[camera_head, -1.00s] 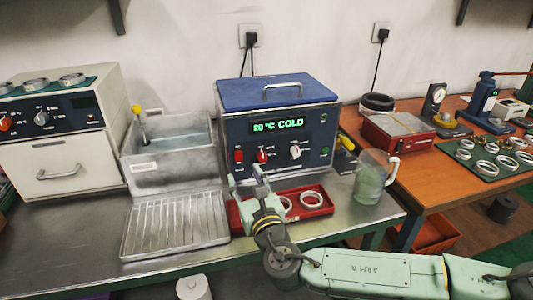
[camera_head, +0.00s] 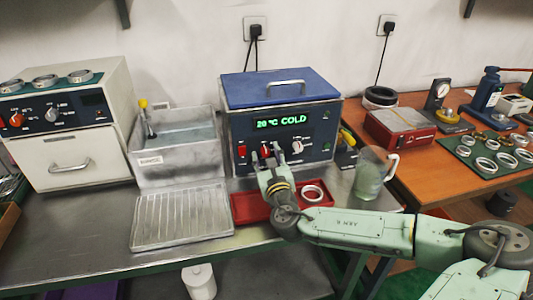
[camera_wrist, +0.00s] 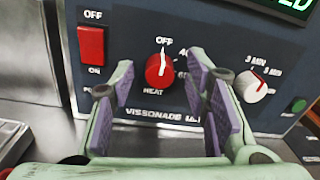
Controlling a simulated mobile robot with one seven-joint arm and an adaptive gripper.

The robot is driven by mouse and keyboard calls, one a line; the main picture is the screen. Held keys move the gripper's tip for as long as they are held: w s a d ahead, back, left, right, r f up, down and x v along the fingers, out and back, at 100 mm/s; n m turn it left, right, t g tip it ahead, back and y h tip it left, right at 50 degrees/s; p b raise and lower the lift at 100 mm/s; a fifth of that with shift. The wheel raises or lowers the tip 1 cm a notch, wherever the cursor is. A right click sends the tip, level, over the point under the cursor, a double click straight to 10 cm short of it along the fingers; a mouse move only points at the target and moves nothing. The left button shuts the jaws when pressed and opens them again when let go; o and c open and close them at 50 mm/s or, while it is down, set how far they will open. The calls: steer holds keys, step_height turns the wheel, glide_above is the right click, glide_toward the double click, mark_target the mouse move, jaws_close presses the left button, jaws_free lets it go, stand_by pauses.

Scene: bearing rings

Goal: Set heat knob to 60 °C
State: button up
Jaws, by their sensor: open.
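The heat knob (camera_wrist: 159,70) is a red round dial with a white pointer, on the dark blue front panel of a bath unit (camera_head: 281,102). In the wrist view its pointer is up at OFF, and the marks to its right are partly hidden by my finger. My gripper (camera_wrist: 163,92) is open, with one purple-padded finger on each side of the knob in that view. I cannot tell whether the pads touch it. In the head view my gripper (camera_head: 265,160) is in front of the panel and hides part of the knob. The green display (camera_head: 282,121) reads 20 °C COLD.
A red power switch (camera_wrist: 91,48) is left of the knob, and a white timer knob (camera_wrist: 253,86) is right of it. A red tray (camera_head: 325,198) with rings lies below my arm. A glass jug (camera_head: 370,175) stands to the right.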

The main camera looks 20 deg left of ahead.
steer(key=shift+c, duration=0.6)
jaws_close()
